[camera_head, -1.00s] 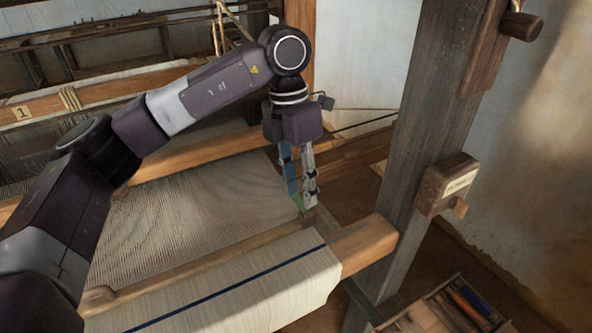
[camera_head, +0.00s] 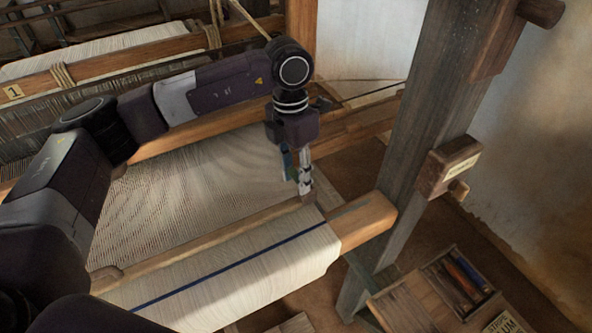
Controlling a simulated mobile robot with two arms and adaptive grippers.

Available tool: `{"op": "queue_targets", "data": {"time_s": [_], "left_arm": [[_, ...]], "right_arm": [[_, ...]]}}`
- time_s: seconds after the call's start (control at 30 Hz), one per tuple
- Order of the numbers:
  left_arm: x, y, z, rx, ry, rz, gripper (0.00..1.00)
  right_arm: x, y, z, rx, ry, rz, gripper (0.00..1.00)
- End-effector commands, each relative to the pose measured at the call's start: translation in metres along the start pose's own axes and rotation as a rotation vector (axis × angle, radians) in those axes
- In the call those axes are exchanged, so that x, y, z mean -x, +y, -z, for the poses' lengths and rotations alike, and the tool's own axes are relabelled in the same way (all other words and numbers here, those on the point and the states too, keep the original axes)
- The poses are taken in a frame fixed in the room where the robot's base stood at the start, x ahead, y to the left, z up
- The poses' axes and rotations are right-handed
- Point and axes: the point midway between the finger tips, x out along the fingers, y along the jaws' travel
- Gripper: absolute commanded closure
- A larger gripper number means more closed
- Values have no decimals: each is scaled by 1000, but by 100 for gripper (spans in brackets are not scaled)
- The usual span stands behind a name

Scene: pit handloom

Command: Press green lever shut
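My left gripper (camera_head: 297,183) points down over the right end of the loom's cloth, close to the wooden bar in front of it. One finger looks bluish and the other silver. The two fingers show close together, and I cannot tell whether they are shut. My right gripper is not in view.
The cloth roll (camera_head: 235,277) with a blue stripe lies in front of the gripper. A thick wooden post (camera_head: 423,130) stands to the right, with a labelled block (camera_head: 447,168) on it. A wooden tray (camera_head: 403,309) with tools sits at lower right.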

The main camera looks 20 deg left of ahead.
Motion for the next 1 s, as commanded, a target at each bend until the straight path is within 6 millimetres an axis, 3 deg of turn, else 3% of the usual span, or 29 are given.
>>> {"op": "queue_targets", "data": {"time_s": [0.23,0.53,1.0], "left_arm": [[-2,0,0,0,0,0,68],[-1,0,0,0,0,0,100],[-3,1,1,0,-11,1,100]], "right_arm": [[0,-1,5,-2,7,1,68],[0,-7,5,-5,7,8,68],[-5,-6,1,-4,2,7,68]]}}
